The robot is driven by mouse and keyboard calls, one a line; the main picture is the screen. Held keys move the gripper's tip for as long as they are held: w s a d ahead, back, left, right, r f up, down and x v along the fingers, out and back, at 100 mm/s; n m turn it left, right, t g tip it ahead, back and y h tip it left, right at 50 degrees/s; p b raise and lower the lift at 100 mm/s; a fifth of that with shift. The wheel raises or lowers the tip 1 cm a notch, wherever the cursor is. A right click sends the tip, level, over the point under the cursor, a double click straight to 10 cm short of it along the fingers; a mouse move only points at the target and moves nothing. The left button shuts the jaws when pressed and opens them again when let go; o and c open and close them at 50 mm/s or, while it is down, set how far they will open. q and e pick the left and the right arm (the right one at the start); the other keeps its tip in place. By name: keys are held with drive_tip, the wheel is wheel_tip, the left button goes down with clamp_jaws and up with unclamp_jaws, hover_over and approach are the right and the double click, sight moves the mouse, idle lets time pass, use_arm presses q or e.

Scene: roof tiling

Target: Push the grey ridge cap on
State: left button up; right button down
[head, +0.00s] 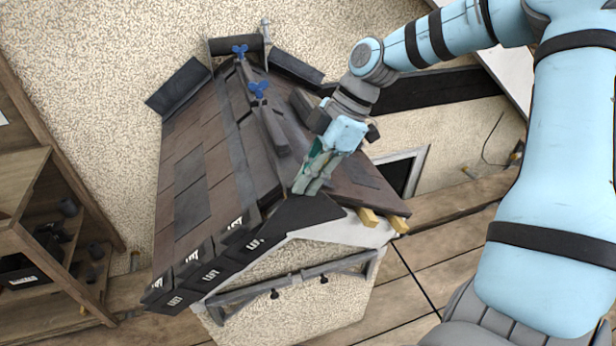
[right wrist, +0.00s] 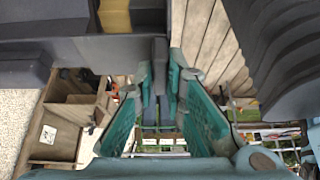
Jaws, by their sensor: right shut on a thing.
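My right gripper (head: 306,184) is at the front end of the model roof's ridge, pointing down. In the right wrist view its green fingers (right wrist: 160,85) are closed on a narrow dark-grey piece (right wrist: 160,52), which I take to be the grey ridge cap. In the head view the fingers hide most of it, and I cannot tell whether it is fully seated. Farther back, a dark ridge piece (head: 273,131) lies along the ridge of the roof (head: 205,155). My left gripper is not in view.
Two blue star-shaped knobs (head: 258,89) stand along the ridge farther back. Dark labelled tiles (head: 210,274) line the front left eave. Two yellow wooden blocks (head: 368,218) show at the front right. A wooden shelf (head: 45,215) stands at the left.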

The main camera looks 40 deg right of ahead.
drive_tip(key=shift+w+d, duration=0.15)
drive_tip(key=shift+w, duration=0.3)
drive_tip(key=shift+w+d, duration=0.15)
drive_tip(key=shift+w, duration=0.3)
idle(0.7)
drive_tip(key=c, duration=1.6)
unclamp_jaws()
drive_tip(key=shift+o, duration=0.2)
